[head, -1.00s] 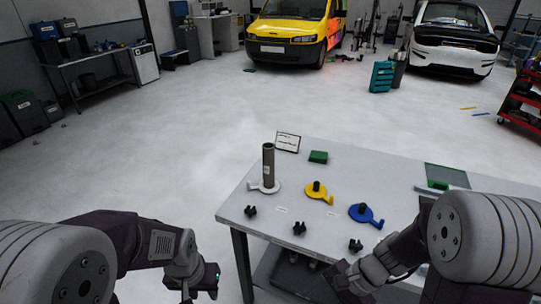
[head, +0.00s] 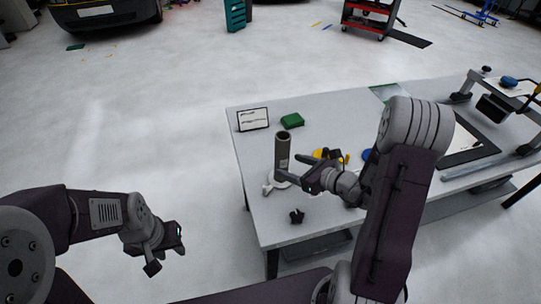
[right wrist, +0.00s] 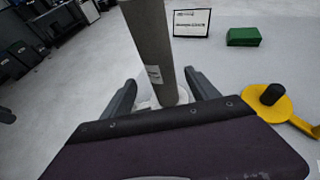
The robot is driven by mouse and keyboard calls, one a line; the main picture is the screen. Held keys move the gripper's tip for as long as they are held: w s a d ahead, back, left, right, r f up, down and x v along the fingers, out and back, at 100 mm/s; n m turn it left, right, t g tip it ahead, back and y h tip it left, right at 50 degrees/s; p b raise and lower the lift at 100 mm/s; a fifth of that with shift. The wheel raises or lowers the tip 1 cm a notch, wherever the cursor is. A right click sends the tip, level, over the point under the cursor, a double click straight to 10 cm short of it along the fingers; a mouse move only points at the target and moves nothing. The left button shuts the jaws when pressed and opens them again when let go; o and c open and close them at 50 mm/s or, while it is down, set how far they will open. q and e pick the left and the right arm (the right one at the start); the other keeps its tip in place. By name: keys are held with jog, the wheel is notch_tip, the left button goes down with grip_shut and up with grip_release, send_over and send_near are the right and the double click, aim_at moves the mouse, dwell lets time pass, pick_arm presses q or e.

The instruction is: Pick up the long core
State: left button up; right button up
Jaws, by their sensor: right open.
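The long core (head: 282,152) is a grey upright tube on a white base with a hook-like handle (head: 268,188), near the table's left end. In the right wrist view the core (right wrist: 150,45) stands between my two open fingers, with a small white label on it. My right gripper (head: 291,169) is open around or just in front of the core's lower part; I cannot tell whether a finger touches it. My left gripper (head: 168,250) hangs over the floor left of the table, away from the core; whether its jaws are open is unclear.
On the table are a framed sign (head: 253,120), a green block (head: 292,120), a yellow holder (right wrist: 266,105), a partly hidden blue holder (head: 367,154) and a black clip (head: 296,215). A press-like machine (head: 495,105) stands at the right.

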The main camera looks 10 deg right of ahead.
aim_at(287, 164)
jog(key=x, duration=0.2)
jog(key=shift+w+f, duration=0.3)
jog(key=shift+w, duration=0.05)
jog(key=shift+w+a+f+p, duration=0.1)
jog(key=shift+w+a+p, duration=0.2)
jog(key=shift+w+a, duration=0.15)
jog(key=p+x, duration=0.1)
jog(key=x, duration=0.2)
jog(key=shift+w+a+f, duration=0.1)
jog(key=shift+w, duration=0.25)
jog(key=shift+w+a+f, duration=0.2)
jog(key=shift+w+f, duration=0.05)
jog(key=shift+w, duration=0.15)
jog(key=shift+s+r, duration=0.1)
jog(key=shift+s, duration=0.05)
jog(key=c, duration=1.5)
pick_arm(q)
jog(key=shift+s+d+r, duration=0.1)
jog(key=shift+d+r, duration=0.05)
jog(key=shift+r, duration=0.35)
jog(key=shift+s+d+r, duration=0.1)
jog(key=shift+d+r, duration=0.05)
jog(key=shift+r, duration=0.35)
pick_arm(e)
jog(key=w+d+r, duration=0.1)
jog(key=d+r, duration=1)
jog(key=shift+w+d, duration=0.35)
